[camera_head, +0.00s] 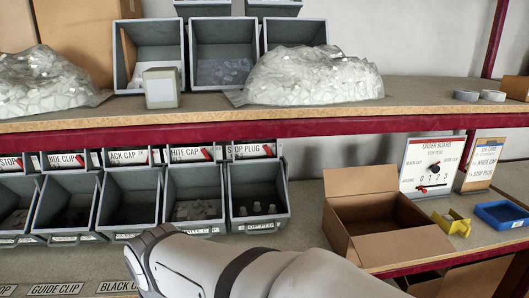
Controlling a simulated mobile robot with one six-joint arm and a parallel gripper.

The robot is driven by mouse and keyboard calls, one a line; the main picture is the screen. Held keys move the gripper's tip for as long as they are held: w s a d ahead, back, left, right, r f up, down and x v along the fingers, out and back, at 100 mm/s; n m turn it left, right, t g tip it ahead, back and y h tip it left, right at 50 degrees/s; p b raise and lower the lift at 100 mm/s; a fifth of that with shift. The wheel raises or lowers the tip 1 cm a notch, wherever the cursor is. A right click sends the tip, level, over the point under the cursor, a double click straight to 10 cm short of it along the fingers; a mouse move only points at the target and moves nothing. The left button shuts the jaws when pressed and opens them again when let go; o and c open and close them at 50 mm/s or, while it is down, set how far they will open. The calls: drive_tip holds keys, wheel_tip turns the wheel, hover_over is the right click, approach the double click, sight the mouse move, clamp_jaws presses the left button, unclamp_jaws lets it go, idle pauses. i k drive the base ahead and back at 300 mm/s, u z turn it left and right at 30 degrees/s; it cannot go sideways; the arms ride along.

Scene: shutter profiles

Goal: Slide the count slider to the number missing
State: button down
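The white order board (428,153) stands upright on the lower shelf at the right. It has a dark dial knob (433,168), a row of small digits that seems to run 0 to 3, and a red slider knob (422,190) below them near the left end; its exact mark is too small to tell. My arm crosses the bottom middle, left of and nearer than the board. My gripper is not in view.
An open cardboard box (390,246) stands just in front and left of the board. A yellow piece (452,222) and a blue tray (502,214) lie before it. An order card (480,164) stands right of the board. Grey bins line the left, under the upper shelf's red edge (200,133).

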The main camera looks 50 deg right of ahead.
sight(421, 187)
drive_tip(key=z, duration=2.75)
